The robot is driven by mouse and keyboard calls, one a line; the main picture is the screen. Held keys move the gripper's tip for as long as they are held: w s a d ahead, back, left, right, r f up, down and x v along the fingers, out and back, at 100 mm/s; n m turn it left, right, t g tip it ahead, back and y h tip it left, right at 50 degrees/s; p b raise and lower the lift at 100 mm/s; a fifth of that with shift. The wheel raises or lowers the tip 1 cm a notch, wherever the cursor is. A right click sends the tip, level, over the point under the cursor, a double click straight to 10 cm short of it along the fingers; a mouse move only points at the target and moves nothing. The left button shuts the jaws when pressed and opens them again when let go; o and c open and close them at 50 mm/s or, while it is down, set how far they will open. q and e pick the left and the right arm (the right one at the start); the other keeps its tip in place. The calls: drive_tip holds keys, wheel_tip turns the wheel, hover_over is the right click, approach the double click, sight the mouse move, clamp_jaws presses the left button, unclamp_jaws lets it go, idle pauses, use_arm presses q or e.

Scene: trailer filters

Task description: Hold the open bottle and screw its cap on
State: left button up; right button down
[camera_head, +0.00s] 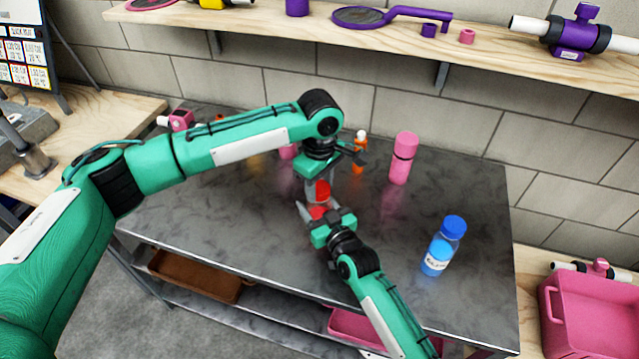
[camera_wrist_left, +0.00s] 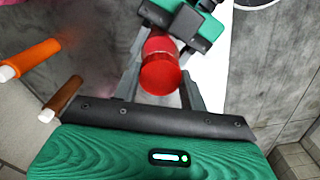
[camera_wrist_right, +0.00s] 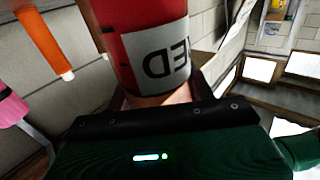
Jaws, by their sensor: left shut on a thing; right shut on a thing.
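The red bottle (camera_head: 318,212) stands at the middle of the dark metal table. It fills the top of the right wrist view (camera_wrist_right: 150,45), with a white label bearing dark letters. My right gripper (camera_head: 319,213) reaches in from the front and is shut on the bottle's body. The red cap (camera_head: 319,190) is directly above the bottle; the left wrist view shows it as a red cylinder (camera_wrist_left: 160,68) between the fingers. My left gripper (camera_head: 319,180) comes from above and is shut on the cap. Whether the cap touches the bottle's neck is hidden.
An orange bottle (camera_head: 359,152) and a pink bottle (camera_head: 403,157) stand behind, to the right. A blue bottle (camera_head: 443,246) stands at the table's right. The table's front left is clear.

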use_arm(q)
drive_tip(key=m, duration=1.3)
drive_tip(key=shift+m, duration=0.3)
drive_tip(key=m, duration=1.3)
drive_tip(key=shift+m, duration=0.3)
drive_tip(key=m, duration=0.4)
drive_tip(key=shift+w+m, duration=0.1)
drive_tip(key=shift+m, duration=0.2)
drive_tip(key=m, duration=0.5)
drive_tip(key=shift+a, duration=0.1)
drive_tip(key=o, duration=1.2)
drive_tip(key=shift+f, duration=0.1)
